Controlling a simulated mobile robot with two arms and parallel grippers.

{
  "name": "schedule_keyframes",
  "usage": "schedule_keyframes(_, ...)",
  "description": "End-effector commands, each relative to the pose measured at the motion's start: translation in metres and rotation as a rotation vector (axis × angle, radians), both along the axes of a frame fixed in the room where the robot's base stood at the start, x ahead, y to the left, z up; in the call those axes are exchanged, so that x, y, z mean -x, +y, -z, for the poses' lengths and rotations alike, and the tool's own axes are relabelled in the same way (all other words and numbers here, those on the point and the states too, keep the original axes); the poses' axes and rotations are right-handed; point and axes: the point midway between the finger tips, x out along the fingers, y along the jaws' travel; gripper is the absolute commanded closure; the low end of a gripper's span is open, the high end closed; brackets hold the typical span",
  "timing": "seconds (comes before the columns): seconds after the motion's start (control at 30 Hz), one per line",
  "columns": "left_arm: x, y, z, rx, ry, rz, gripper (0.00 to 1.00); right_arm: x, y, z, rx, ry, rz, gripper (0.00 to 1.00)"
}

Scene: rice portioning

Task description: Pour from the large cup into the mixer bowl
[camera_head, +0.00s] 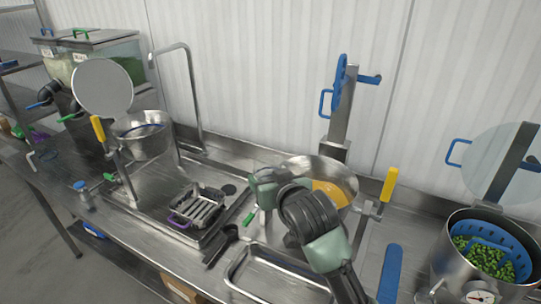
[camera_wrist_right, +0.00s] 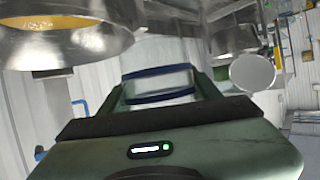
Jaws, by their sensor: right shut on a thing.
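The mixer bowl (camera_head: 345,178) is a wide metal bowl with orange-yellow contents (camera_head: 328,192), at the middle right of the head view. It also shows at the upper left of the right wrist view (camera_wrist_right: 95,42). My right gripper (camera_head: 264,188) is just left of the bowl. In the wrist view its fingers (camera_wrist_right: 158,88) are shut on a pale, see-through thing with two dark blue bands, seemingly the large cup (camera_wrist_right: 160,84). The cup's contents and tilt cannot be made out, and my gripper mostly hides it in the head view. My left gripper is not in view.
A metal pot (camera_head: 145,146) stands on the left and a pot of green pieces (camera_head: 447,262) on the right. An empty metal tray (camera_head: 262,284) lies in front of the bowl. A slotted rack (camera_head: 197,208) and a yellow-handled lever (camera_head: 389,184) stand close by.

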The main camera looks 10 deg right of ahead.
Motion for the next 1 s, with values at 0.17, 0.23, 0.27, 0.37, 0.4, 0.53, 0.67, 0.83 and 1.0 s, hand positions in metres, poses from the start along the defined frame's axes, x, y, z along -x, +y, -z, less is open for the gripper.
schedule_keyframes(0.17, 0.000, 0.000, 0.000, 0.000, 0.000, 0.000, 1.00, 0.018, 0.002, -0.004, -0.001, 0.000, 0.000, 0.87)
schedule_keyframes(0.23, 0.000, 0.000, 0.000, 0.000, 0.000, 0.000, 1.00, 0.025, 0.003, -0.006, -0.001, 0.000, -0.001, 0.87)
schedule_keyframes(0.27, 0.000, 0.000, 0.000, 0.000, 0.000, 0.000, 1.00, 0.028, 0.003, -0.007, -0.001, 0.000, -0.001, 0.87)
schedule_keyframes(0.37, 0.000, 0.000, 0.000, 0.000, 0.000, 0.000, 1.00, 0.037, 0.004, -0.009, -0.001, 0.000, -0.001, 0.87)
schedule_keyframes(0.4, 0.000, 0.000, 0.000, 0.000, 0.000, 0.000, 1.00, 0.041, 0.005, -0.010, -0.001, -0.001, -0.001, 0.87)
schedule_keyframes(0.53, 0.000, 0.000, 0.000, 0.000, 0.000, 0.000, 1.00, 0.053, 0.006, -0.013, -0.001, -0.001, -0.001, 0.87)
schedule_keyframes(0.67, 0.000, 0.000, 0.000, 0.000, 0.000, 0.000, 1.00, 0.059, 0.006, -0.015, -0.001, 0.000, 0.000, 0.87)
schedule_keyframes(0.83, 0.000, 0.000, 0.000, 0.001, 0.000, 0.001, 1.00, 0.060, 0.006, -0.015, 0.000, 0.001, 0.001, 0.87)
schedule_keyframes(1.0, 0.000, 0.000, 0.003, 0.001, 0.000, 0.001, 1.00, 0.060, 0.005, -0.013, -0.001, 0.000, 0.003, 0.87)
